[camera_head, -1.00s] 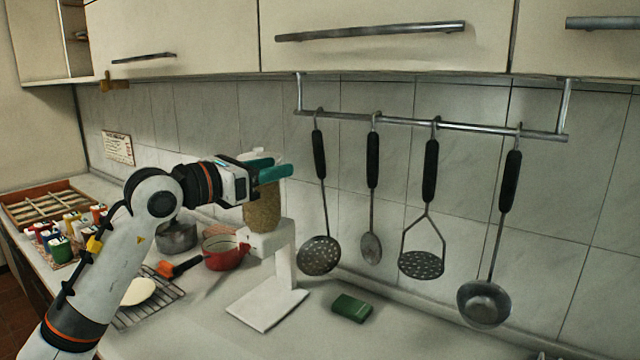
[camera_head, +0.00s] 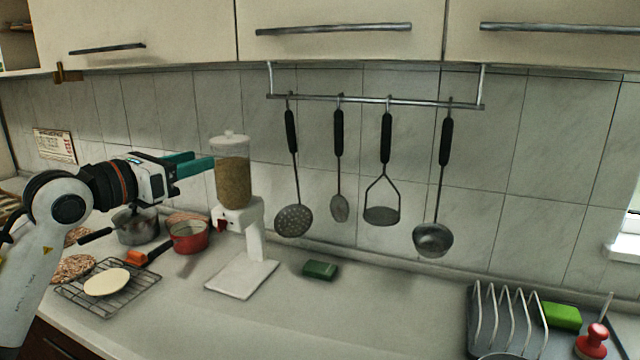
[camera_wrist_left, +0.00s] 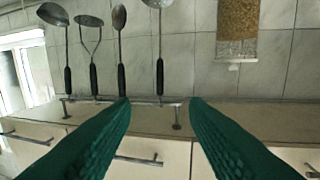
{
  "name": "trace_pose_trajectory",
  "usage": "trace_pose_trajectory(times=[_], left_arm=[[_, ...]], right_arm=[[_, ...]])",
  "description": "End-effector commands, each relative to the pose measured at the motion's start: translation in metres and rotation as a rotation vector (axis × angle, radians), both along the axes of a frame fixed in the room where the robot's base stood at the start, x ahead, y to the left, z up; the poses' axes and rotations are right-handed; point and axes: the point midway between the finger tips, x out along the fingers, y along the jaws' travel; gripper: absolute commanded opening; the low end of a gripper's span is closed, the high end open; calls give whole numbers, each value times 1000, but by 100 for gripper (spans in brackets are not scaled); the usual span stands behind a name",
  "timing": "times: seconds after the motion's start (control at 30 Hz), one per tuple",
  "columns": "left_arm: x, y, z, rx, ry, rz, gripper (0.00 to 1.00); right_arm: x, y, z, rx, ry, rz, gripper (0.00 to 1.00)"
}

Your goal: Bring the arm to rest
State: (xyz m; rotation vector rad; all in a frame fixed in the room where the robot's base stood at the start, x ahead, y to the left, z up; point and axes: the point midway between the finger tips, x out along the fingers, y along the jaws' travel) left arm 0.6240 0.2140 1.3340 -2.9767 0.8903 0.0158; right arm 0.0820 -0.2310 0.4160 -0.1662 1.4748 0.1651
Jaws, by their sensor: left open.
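My left arm comes in from the left in the head view. Its gripper (camera_head: 196,164) has green fingers and is held up above the counter, in front of the tiled wall and just left of the grain dispenser (camera_head: 233,172). In the left wrist view the two green fingers (camera_wrist_left: 158,135) stand wide apart with nothing between them. That view is upside down and shows the hanging utensils, the rail and the cupboards beyond the fingers. My right gripper is not in view.
A red pan (camera_head: 188,237) and a grey pot (camera_head: 137,227) stand below the gripper. A wire rack (camera_head: 140,283) holds a pale disc. Utensils hang from a rail (camera_head: 375,101). A green sponge (camera_head: 320,269) lies on the counter. A dish rack (camera_head: 507,318) stands at right.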

Motion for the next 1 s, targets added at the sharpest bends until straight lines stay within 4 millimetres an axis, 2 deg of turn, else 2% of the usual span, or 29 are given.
trace_pose_trajectory(times=[0.37, 0.5, 0.67, 0.77, 0.87, 0.97, 1.0], left_arm=[[-25, -47, -19, -263, -9, -206, 41], [-41, -63, -26, -446, -3, -299, 41], [-62, -69, -35, -749, 20, -388, 41], [-74, -60, -47, -1035, 55, -409, 41], [-81, -32, -73, -1402, 111, -358, 41], [-85, 2, -120, -1769, 184, -214, 41], [-87, 15, -145, -1908, 219, -129, 41]], right_arm=[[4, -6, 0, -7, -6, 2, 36], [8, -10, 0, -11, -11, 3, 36], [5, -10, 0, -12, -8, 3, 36], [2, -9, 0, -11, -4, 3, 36], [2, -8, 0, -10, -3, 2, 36], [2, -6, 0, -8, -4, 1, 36], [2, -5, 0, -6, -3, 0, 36]])
